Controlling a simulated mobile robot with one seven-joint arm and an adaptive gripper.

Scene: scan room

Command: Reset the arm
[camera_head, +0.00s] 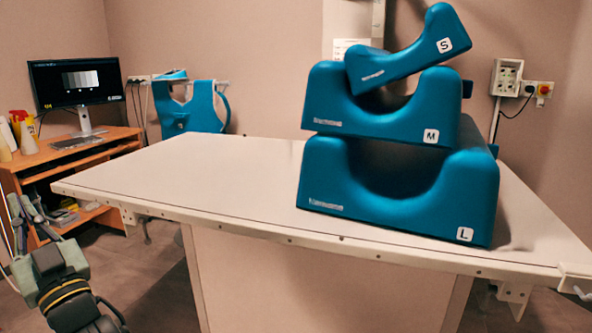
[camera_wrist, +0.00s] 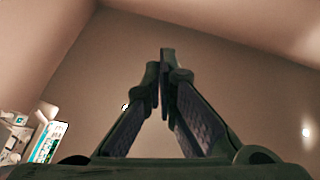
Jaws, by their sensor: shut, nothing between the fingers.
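My gripper (camera_head: 24,206) is at the lower left edge of the head view, left of the table and in front of the desk, pointing upward. In the wrist view, the fingers of my gripper (camera_wrist: 160,72) come together at the tips with nothing between them. My gripper is well apart from the table (camera_head: 150,175) and the blue cushions. Most of my arm is out of view.
Three blue cushions are stacked on the table's right half: L (camera_head: 400,210) below, M (camera_head: 440,105) above it, and S (camera_head: 420,55) tilted on top. The table's left half is clear. A wooden desk (camera_head: 60,158) with a monitor (camera_head: 75,82) stands at the left.

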